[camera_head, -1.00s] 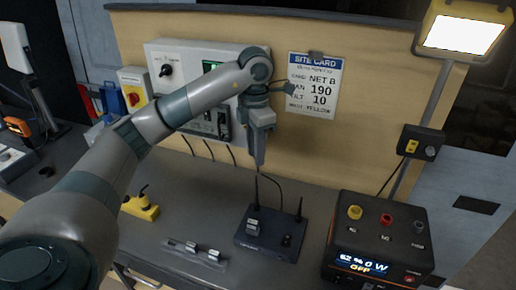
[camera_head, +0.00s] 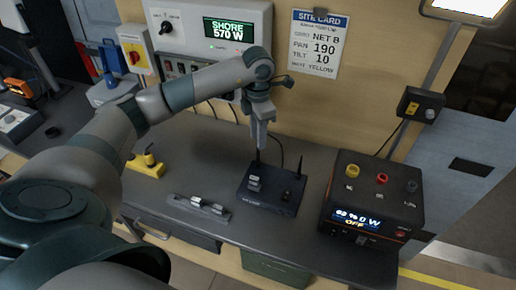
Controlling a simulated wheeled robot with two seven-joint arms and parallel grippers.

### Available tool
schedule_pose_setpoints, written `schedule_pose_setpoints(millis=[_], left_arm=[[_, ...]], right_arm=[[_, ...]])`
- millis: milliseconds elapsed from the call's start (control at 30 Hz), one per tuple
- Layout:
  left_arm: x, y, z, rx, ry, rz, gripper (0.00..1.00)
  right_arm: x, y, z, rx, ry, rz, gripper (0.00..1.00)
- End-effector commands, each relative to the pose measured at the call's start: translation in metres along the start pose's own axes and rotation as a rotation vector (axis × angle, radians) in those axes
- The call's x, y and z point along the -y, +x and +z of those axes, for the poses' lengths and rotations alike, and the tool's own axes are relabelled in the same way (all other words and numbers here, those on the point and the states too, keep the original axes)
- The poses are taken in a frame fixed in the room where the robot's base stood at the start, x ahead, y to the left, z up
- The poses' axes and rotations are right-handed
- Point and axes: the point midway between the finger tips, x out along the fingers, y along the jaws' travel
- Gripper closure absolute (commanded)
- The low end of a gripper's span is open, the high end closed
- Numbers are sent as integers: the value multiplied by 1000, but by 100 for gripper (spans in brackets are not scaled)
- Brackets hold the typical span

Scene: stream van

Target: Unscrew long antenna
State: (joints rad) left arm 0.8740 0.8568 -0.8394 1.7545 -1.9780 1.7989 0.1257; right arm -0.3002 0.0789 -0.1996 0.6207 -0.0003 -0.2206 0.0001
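A dark router box (camera_head: 266,202) stands on the grey bench with two thin black antennas. The left antenna (camera_head: 257,164) rises upright from its back left, and the right antenna (camera_head: 300,165) stands at its back right. My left gripper (camera_head: 259,146) points down right above the left antenna, its fingertips at the antenna's top. The fingers look close together; whether they touch or hold the antenna is too small to tell. My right gripper is out of view.
A metal rack with small grey parts (camera_head: 199,208) lies left of the router, and a yellow item (camera_head: 146,167) farther left. A black power station (camera_head: 371,200) stands to the right. A control panel (camera_head: 175,45) and site card (camera_head: 317,45) are on the wall behind.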

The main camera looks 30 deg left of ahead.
Motion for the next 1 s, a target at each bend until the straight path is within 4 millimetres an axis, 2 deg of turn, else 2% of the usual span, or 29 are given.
schedule_pose_setpoints(millis=[300, 500, 933, 967, 1000], left_arm=[[1, 49, -1, -2, 1, -3, 71], [1, 69, 0, -1, 0, -2, 71], [0, 77, 0, 1, 1, 0, 71], [0, 77, 0, 1, 1, 0, 76], [0, 77, 0, 1, 1, 0, 85]], right_arm=[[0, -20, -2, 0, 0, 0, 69], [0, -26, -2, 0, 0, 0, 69], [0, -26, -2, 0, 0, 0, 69], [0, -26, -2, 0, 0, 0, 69], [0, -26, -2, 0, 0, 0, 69]])
